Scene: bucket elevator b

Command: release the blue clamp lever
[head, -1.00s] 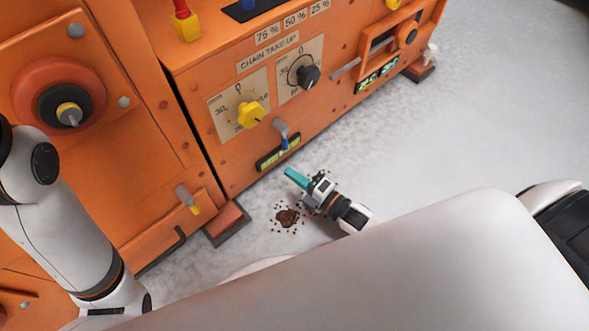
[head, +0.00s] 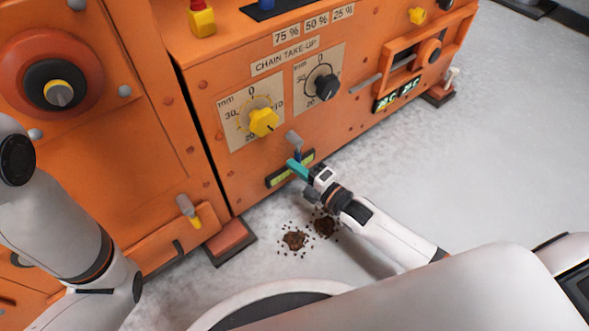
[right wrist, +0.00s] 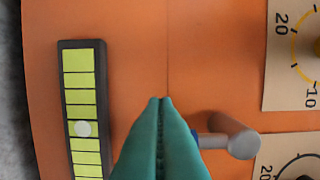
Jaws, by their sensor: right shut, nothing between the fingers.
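The clamp lever (head: 293,138) is a short grey handle with a blue part below it, on the orange panel under the yellow knob. In the right wrist view the lever (right wrist: 232,138) sticks out just right of my fingers, its blue part partly hidden behind them. My right gripper (head: 291,164) has teal fingers, pressed together and empty. Its tips are just below the lever in the head view, in front of the gauge strip. In the right wrist view the fingers (right wrist: 160,102) point at bare orange panel. I cannot tell whether they touch the lever. My left gripper is out of view.
A black-framed yellow-green gauge (head: 277,179) sits beneath the lever. The yellow knob (head: 264,122) and black knob (head: 326,86) are above. A dark spill (head: 294,240) lies on the floor near an orange machine foot (head: 229,238). Grey floor at right is open.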

